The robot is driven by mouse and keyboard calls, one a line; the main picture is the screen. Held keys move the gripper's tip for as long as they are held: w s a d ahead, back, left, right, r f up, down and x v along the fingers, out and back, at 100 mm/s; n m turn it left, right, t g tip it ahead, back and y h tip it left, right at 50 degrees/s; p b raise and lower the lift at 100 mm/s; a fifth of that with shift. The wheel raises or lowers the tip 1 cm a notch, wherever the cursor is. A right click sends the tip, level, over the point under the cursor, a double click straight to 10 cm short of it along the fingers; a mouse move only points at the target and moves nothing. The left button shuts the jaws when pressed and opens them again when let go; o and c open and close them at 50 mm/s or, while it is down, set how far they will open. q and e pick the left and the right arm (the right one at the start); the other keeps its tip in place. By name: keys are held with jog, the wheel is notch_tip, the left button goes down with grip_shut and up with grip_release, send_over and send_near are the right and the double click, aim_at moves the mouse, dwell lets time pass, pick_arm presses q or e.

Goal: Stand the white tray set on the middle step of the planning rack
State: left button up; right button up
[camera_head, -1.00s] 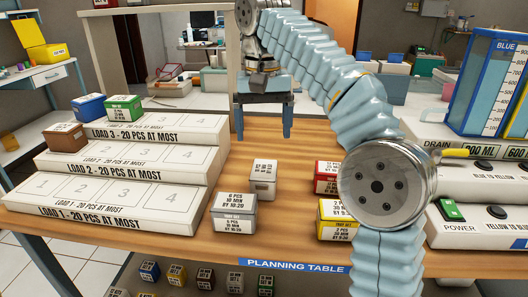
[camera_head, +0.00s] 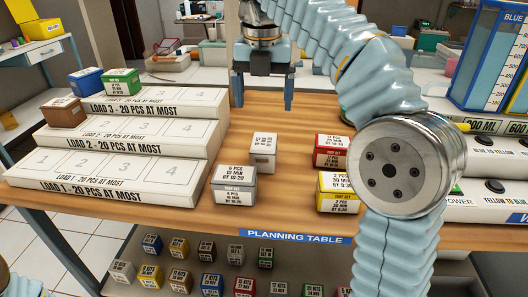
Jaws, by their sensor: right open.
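The white tray set (camera_head: 263,155) is a small labelled box upright on the wooden table, right of the planning rack. A grey box (camera_head: 233,193) stands just in front of it. The planning rack (camera_head: 110,190) is a white three-step stand at the left. Its middle step (camera_head: 131,148), marked LOAD 2, has a brown box (camera_head: 63,112) at its left end and bare numbered places to the right. My right gripper (camera_head: 264,100) is open and empty, fingers pointing down, above and beyond the white box. My left gripper is not in view.
Blue (camera_head: 87,82) and green (camera_head: 121,81) boxes stand on the top step. Red (camera_head: 332,151) and yellow (camera_head: 337,192) boxes stand right of the white one, near my right arm. Bare table (camera_head: 225,135) lies between rack and white box. Several boxes sit on a shelf below.

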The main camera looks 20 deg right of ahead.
aim_at(264, 142)
jog(key=f+b, duration=0.1)
jog(key=f, duration=0.3)
jog(key=f+b, duration=0.1)
jog(key=f, duration=0.4)
jog(key=w+f+b, duration=0.1)
jog(key=f, duration=0.3)
jog(key=shift+w+d+f, duration=0.1)
jog(key=shift+d+f, duration=0.2)
jog(key=shift+r, duration=0.1)
jog(key=c, duration=1.3)
